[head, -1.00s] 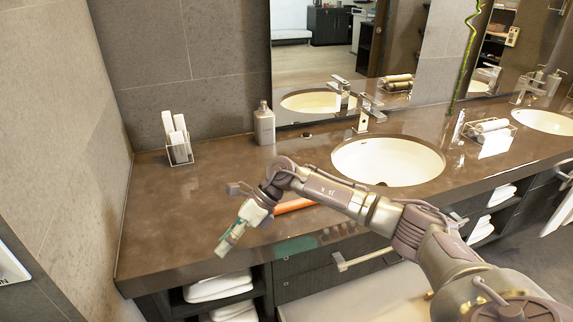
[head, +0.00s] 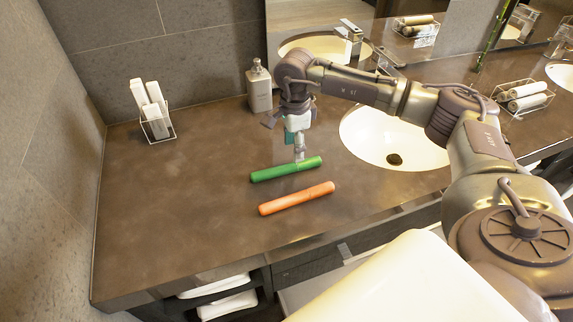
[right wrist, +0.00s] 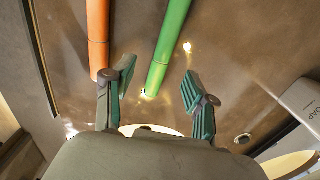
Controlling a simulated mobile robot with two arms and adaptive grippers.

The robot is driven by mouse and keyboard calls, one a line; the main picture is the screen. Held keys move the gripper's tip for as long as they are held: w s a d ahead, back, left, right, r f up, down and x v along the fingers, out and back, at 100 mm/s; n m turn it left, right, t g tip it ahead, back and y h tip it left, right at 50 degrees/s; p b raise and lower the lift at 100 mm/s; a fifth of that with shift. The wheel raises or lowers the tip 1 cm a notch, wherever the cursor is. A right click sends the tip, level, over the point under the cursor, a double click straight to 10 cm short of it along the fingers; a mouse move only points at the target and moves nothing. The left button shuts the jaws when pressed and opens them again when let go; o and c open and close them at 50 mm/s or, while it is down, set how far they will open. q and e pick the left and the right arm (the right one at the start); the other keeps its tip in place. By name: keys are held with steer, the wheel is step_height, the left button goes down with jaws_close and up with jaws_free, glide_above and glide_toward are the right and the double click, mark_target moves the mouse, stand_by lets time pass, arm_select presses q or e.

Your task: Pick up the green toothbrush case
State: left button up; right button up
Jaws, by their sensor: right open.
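The green toothbrush case (head: 284,170) lies on the brown counter, left of the near sink. An orange case (head: 297,198) lies roughly parallel to it, closer to the counter's front edge. My right gripper (head: 299,156) points down above the right part of the green case. In the right wrist view the green case (right wrist: 168,48) runs up between the two open fingers of my right gripper (right wrist: 156,92). The orange case (right wrist: 97,40) lies on the left there, near the left finger. Nothing is held. My left gripper is out of view.
A soap dispenser (head: 258,86) stands behind the cases near the mirror. A wire holder with white items (head: 153,110) stands at the back left. The sink (head: 390,145) is on the right. The left part of the counter (head: 180,220) is clear.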

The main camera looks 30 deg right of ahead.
mark_target(292, 165)
steer(key=shift+f, duration=0.65)
steer(key=shift+w+f, duration=0.1)
steer(key=shift+f, duration=0.25)
steer(key=shift+f+p, duration=0.55)
steer(key=shift+f, duration=0.05)
step_height(292, 165, down, 4)
steer(key=shift+w+a+r+p, duration=0.1)
steer(key=shift+w+r+p, duration=0.1)
steer(key=shift+p, duration=0.45)
steer(key=shift+f, duration=0.25)
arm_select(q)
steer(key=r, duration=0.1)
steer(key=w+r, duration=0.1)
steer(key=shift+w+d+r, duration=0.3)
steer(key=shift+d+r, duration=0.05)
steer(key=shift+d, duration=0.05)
arm_select(e)
steer(key=shift+c, duration=0.6)
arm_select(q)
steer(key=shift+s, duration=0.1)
arm_select(e)
jaws_close()
